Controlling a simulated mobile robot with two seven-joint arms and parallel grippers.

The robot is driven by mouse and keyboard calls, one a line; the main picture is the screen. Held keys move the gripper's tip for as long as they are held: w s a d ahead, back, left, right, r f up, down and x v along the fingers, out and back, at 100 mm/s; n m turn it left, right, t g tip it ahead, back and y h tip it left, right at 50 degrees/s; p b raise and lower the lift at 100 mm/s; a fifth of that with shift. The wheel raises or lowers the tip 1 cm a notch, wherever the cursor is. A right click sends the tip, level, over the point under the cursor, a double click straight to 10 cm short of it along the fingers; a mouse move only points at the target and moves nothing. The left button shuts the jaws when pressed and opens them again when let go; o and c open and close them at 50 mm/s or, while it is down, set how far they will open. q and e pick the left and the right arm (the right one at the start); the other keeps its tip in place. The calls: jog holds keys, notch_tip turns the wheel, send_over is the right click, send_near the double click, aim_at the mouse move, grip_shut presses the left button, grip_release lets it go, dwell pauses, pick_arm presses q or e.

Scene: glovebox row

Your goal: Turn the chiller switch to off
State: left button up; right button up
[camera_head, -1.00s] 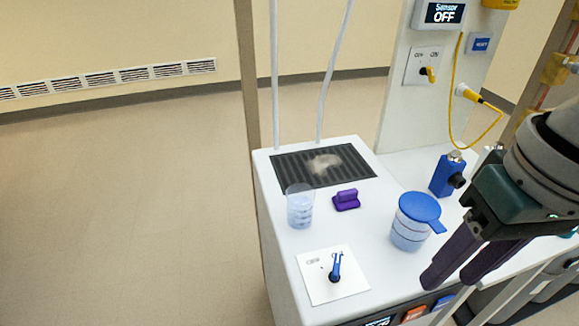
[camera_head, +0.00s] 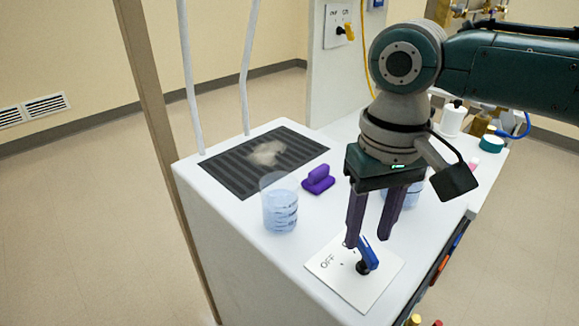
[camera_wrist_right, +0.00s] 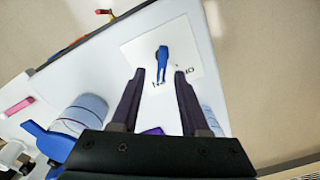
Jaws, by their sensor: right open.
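The chiller switch is a blue lever (camera_head: 368,254) on a square white plate (camera_head: 382,286) at the front of the white cabinet top. The plate's OFF label shows at its left; the other label is mostly hidden by a finger. My right gripper (camera_head: 367,238) points down, open and empty, just above and behind the lever. In the right wrist view the lever (camera_wrist_right: 162,61) lies between the lines of the two dark fingertips (camera_wrist_right: 160,74), with a gap on each side. I cannot tell whether its near end is between the fingers. My left gripper is out of view.
A clear beaker (camera_head: 280,208) stands left of the right gripper. A purple block (camera_head: 318,179) and a dark vent grille (camera_head: 265,158) lie behind. Another switch with a yellow lever (camera_head: 347,31) is on the back panel.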

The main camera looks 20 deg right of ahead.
jog(key=shift+f, duration=0.85)
jog(key=shift+a, duration=0.1)
grip_shut()
